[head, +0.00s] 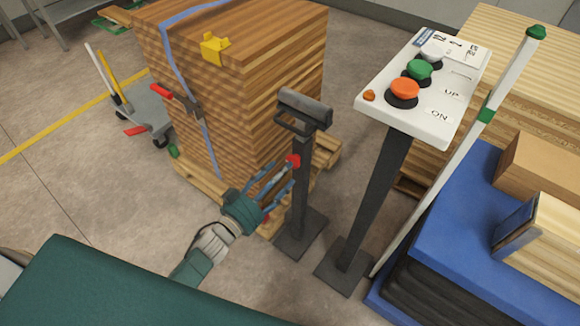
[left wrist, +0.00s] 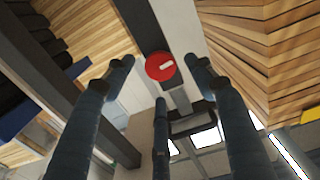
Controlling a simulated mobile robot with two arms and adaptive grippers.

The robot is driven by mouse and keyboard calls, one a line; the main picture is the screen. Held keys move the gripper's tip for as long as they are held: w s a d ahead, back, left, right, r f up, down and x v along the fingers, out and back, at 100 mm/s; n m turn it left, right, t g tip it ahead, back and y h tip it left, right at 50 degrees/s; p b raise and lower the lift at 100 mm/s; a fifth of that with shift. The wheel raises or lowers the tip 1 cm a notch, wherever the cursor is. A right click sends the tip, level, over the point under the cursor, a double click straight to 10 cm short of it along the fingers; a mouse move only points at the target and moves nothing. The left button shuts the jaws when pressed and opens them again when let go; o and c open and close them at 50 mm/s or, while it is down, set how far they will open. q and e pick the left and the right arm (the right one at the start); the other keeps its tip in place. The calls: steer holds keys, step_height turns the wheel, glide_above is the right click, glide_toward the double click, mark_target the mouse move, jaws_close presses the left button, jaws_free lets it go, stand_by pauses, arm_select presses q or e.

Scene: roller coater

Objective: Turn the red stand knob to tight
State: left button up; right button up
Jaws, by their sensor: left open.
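The red stand knob (head: 293,160) is on the side of a dark upright stand (head: 301,190) with a grey roller top (head: 305,106). In the left wrist view the round red knob (left wrist: 160,67) faces the camera. It bears a short white mark, tilted slightly up to the right. My left gripper (head: 280,181) is open, just below and left of the knob in the head view. In the left wrist view its blue-grey fingers are spread, with tips to the left, right and below the knob. No contact shows. My right gripper is not in view.
A strapped wood stack (head: 250,105) on a pallet stands close behind and left of the stand. A button panel (head: 425,88) on a dark post stands at right. A blue platform (head: 440,235) with boards lies farther right. Bare floor (head: 90,190) is at left.

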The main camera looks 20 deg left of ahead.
mark_target(295, 160)
arm_select(q)
steer(key=shift+x, duration=2.15)
